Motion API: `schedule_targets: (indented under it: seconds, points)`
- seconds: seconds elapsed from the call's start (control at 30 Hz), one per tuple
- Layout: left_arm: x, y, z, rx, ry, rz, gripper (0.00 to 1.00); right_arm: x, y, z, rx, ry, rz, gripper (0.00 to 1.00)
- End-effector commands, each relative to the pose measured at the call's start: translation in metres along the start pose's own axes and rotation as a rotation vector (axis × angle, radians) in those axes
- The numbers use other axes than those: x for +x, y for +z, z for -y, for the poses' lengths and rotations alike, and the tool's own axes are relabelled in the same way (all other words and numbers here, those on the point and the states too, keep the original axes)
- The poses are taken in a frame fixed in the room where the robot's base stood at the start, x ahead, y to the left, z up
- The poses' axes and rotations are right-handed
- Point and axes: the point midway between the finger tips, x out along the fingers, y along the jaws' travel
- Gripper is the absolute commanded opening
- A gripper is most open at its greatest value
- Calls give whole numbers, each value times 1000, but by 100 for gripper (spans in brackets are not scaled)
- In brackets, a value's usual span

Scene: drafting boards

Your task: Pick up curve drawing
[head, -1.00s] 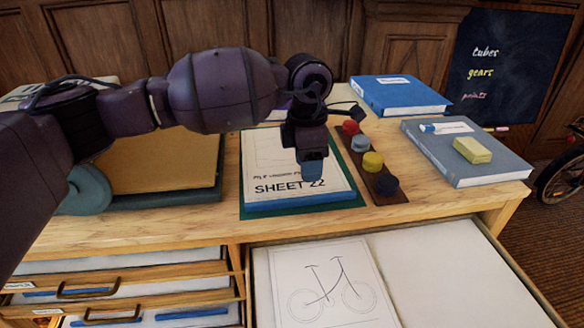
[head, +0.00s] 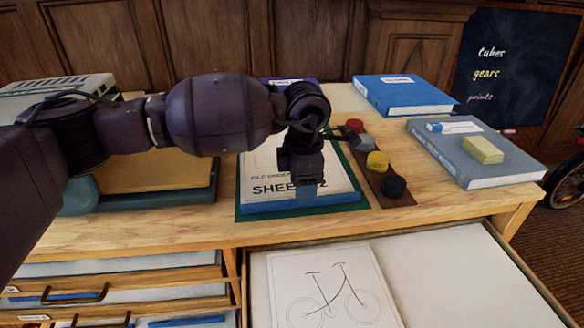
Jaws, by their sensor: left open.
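A line drawing of a bicycle (head: 290,270) lies flat on white paper in the open drawer at the bottom. I cannot tell whether it is the curve drawing. A sheet reading "SHEET" and a partly hidden number (head: 258,168) lies on a blue stack on a green mat. My left gripper (head: 305,192) points down over that sheet's front part and hides some of its lettering. It is open, and I see nothing held in it. I cannot tell whether it touches the sheet. My right gripper is not in view.
A dark strip with several coloured knobs (head: 377,160) stands right of the sheet. A blue book (head: 400,97) and a grey book (head: 500,170) with a yellow block (head: 484,149) lie farther right. A tan board (head: 155,177) is at left. The open drawer (head: 450,262) juts forward.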

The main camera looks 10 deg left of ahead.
Motion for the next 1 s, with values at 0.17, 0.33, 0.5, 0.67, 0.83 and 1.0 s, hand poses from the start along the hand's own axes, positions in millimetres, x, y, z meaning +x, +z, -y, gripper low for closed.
schedule_targets:
  seconds: [0.17,0.33,0.5,0.67,0.83,1.0]
  points:
    - [33,-1,0,-1,-9,-5,46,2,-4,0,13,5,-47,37]
    - [32,-1,0,-1,-3,-1,46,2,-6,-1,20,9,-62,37]
    - [31,-1,0,-1,-2,-1,37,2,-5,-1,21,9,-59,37]
    - [31,-1,0,-1,-3,-1,12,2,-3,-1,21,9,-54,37]
    - [31,-1,-1,-1,-2,-1,0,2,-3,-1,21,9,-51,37]
    - [31,-1,-1,-1,-2,-1,0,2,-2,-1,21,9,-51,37]
